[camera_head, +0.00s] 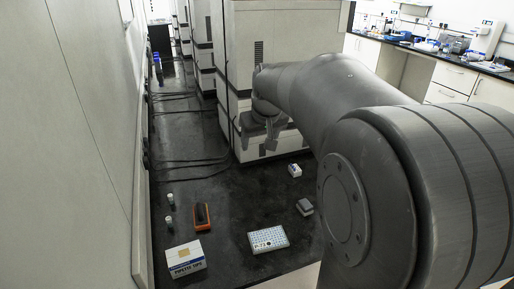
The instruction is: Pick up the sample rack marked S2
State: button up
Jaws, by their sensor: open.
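No label reading S2 can be made out in the head view. A white and pale-blue rack with a grid top (268,239) lies flat near the front of the black surface; its small dark marking is too small to read surely. An orange rack with a dark middle (202,217) lies to its left. I cannot tell whether either is the S2 rack. My gripper (257,148) is open and appears empty, in front of the tall pale cabinet. It shows well above and beyond both racks in the picture and touches neither.
A white pipette tips box (186,259) stands front left, with two small dark vials (170,201) behind it. A small white box (295,170) and a grey block (305,207) lie at right. Tall cabinets (285,40) and black cables stand behind; a wall (75,150) borders the left.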

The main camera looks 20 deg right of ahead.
jog(key=w+d+f, duration=0.5)
jog(key=w+d, duration=0.3)
jog(key=w, duration=0.3)
send_over(295, 167)
jog(key=s, duration=0.2)
jog(key=shift+g, duration=0.3)
jog(key=f, duration=2.5)
jog(key=shift+s+d+f, duration=0.2)
jog(key=shift+f, duration=0.1)
jog(key=shift+a+x, duration=0.25)
jog(key=shift+x, duration=1.2)
jog(key=shift+a+x, duration=0.2)
jog(key=shift+x, duration=1.3)
jog(key=shift+s, duration=0.2)
jog(key=c, duration=1.1)
jog(key=shift+r, duration=0.1)
